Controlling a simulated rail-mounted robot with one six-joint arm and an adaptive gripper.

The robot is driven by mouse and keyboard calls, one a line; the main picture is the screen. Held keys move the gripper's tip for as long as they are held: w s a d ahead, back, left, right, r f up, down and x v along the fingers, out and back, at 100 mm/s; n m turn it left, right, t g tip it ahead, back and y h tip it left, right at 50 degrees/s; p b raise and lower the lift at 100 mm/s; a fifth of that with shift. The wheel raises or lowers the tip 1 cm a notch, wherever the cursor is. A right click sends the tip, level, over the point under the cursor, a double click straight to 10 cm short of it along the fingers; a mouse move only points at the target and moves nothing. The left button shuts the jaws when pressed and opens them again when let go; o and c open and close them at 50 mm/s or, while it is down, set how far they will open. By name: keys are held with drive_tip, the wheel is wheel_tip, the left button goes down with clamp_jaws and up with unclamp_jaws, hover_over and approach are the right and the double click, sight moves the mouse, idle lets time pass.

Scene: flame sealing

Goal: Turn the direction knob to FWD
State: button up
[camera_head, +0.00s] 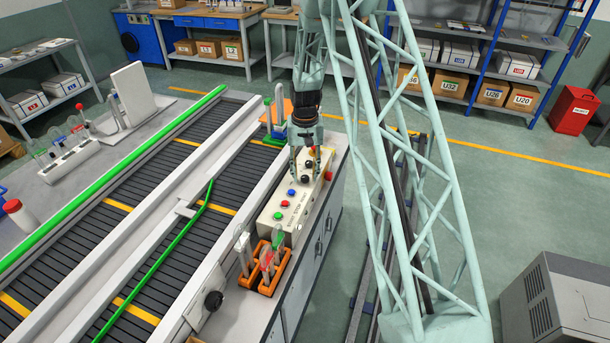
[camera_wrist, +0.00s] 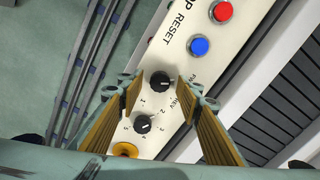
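The control box (camera_head: 283,213) stands on the bench beside the conveyor. In the wrist view its pale panel (camera_wrist: 178,66) shows a black direction knob (camera_wrist: 160,81), with partly hidden lettering beside it. A second black knob (camera_wrist: 142,124) has a ring of numbers around it. My gripper (camera_wrist: 160,88) is open, with one finger on either side of the direction knob. It also shows in the head view (camera_head: 306,171), pointing down over the far end of the box. I cannot tell whether the fingers touch the knob, and its pointer is not clear.
A red button (camera_wrist: 222,12) and a blue button (camera_wrist: 200,46) sit on the panel, with a yellow button (camera_wrist: 125,150) beyond the numbered knob. An orange rack (camera_head: 268,276) stands near the box. The conveyor (camera_head: 150,230) runs along its left.

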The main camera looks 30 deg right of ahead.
wheel_tip(320, 180, up, 12)
drive_tip(key=shift+f, duration=0.15)
idle(0.7)
idle(0.5)
wheel_tip(320, 180, up, 16)
drive_tip(key=n+t+b, duration=0.1)
hover_over(304, 178)
drive_tip(key=s+a, duration=0.7)
drive_tip(key=s, duration=0.1)
drive_tip(key=s+a+r+n+t+b, duration=0.1)
drive_tip(key=s+a+r, duration=0.2)
drive_tip(key=s+r, duration=0.25)
drive_tip(key=s+a+r+b, duration=0.1)
drive_tip(key=s+a+r, duration=0.2)
drive_tip(key=s+r, duration=0.25)
drive_tip(key=s+a+n, duration=0.1)
drive_tip(key=s+a, duration=0.1)
drive_tip(key=s, duration=0.8)
drive_tip(key=s+a+r+n+t+b, duration=0.1)
drive_tip(key=s+a, duration=0.2)
drive_tip(key=s, duration=0.8)
drive_tip(key=s+a+r+n+t+b, duration=0.1)
drive_tip(key=s+a, duration=0.2)
drive_tip(key=s, duration=0.7)
drive_tip(key=shift+s+a+r, duration=0.15)
drive_tip(key=shift+s+r, duration=0.1)
drive_tip(key=shift+s, duration=0.1)
